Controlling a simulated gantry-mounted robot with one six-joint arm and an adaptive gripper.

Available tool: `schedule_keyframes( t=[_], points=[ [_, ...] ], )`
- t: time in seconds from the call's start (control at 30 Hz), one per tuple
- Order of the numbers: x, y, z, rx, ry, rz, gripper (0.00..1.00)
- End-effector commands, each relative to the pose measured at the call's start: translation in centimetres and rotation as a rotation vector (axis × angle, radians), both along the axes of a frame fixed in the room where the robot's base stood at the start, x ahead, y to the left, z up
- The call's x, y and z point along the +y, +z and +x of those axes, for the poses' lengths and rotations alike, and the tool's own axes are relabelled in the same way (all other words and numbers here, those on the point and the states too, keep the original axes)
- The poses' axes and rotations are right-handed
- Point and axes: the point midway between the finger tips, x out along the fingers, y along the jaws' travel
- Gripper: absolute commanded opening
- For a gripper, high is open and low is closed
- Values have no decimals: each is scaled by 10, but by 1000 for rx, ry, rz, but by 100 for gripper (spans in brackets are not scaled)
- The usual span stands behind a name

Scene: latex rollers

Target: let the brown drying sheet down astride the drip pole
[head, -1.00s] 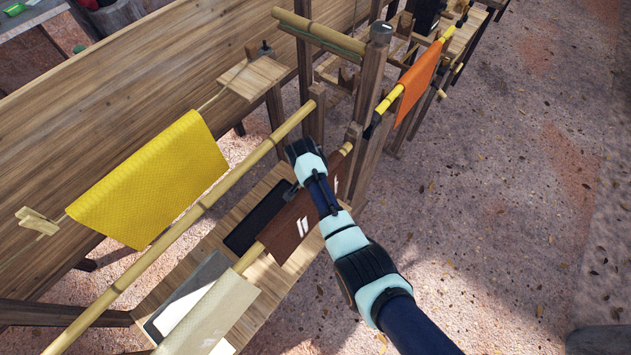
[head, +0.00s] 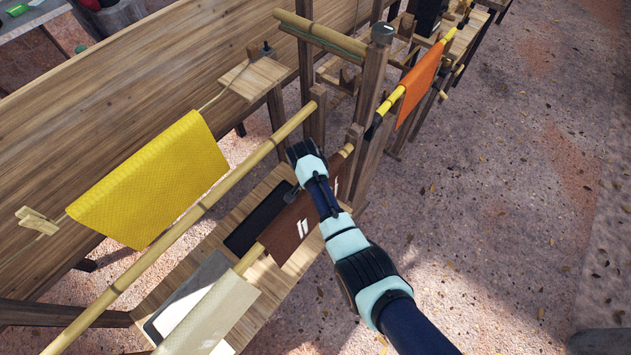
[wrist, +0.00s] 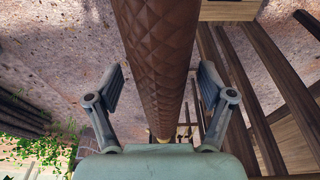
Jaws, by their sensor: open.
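The brown drying sheet (head: 290,233) with white marks lies over the bamboo drip pole (head: 252,257) in the head view, partly hidden behind my arm. In the wrist view the quilted brown sheet (wrist: 160,45) runs down the middle, rounded over its top. My gripper (wrist: 163,82) is open there, one finger on each side of the sheet, with visible gaps between fingers and sheet. In the head view the gripper is mostly hidden by my arm.
A cream sheet (head: 212,312) hangs nearer on the same pole. A yellow sheet (head: 150,180) hangs at left, beyond a parallel bamboo pole (head: 200,207). A wooden post (head: 370,85) and an orange sheet (head: 418,85) stand farther along. The ground at right is clear.

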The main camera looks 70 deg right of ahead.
Motion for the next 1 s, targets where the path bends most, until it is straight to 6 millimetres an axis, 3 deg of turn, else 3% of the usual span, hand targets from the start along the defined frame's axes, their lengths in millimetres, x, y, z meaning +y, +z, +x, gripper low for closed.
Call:
schedule_keyframes(
  t=[0.17,0.5,0.7,1.0],
  points=[
    [5,26,3,-5,1,-4,81],
    [23,102,7,-4,0,-4,81],
    [27,117,7,-2,0,-1,81],
    [27,117,7,-2,0,-1,81]
  ],
)
